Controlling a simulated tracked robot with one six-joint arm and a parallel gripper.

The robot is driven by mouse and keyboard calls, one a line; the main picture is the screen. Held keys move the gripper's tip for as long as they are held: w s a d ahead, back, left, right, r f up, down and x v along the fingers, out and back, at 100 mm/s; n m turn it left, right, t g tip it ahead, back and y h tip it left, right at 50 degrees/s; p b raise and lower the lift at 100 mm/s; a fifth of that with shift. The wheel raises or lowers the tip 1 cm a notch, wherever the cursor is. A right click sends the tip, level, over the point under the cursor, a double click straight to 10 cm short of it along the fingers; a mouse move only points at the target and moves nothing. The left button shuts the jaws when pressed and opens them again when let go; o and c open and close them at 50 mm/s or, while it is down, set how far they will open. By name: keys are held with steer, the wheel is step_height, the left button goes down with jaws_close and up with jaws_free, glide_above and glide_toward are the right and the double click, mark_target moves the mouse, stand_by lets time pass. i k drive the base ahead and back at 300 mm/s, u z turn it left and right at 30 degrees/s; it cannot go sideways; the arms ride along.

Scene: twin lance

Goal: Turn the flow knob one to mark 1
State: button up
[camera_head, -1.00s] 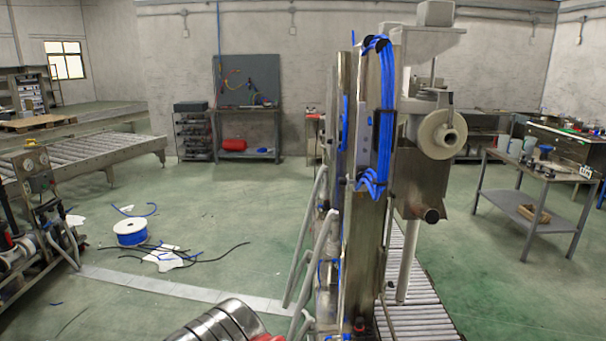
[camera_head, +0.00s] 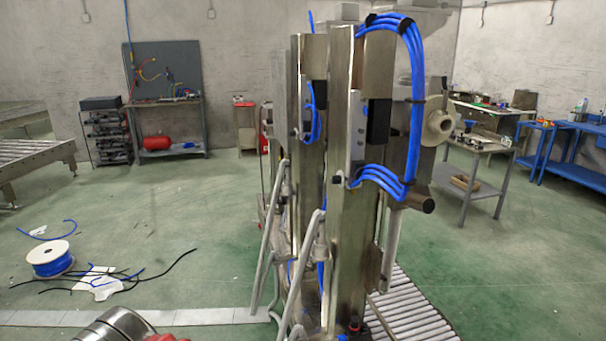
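A tall steel machine (camera_head: 345,220) with two upright columns stands close in front of me, right of the picture's middle. Looped blue hoses (camera_head: 416,100) run along its upper right side. Small dark fittings sit on the columns, but I cannot make out flow knob one or any mark 1; they are hidden or too small to tell. My gripper is not in view. A ribbed metal part with a bit of red shows at the bottom edge; it looks like part of my arm.
Grey slanted tube handles (camera_head: 268,250) stick out at the machine's left. A roller conveyor (camera_head: 415,318) runs at its base. A blue hose spool (camera_head: 50,260) and loose hoses lie on the floor at left. A work table (camera_head: 475,165) stands at right.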

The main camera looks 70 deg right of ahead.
mark_target(335, 179)
steer(key=z, duration=0.35)
steer(key=i, duration=0.75)
steer(key=z, duration=0.75)
steer(key=i, duration=0.55)
steer(key=z, duration=0.35)
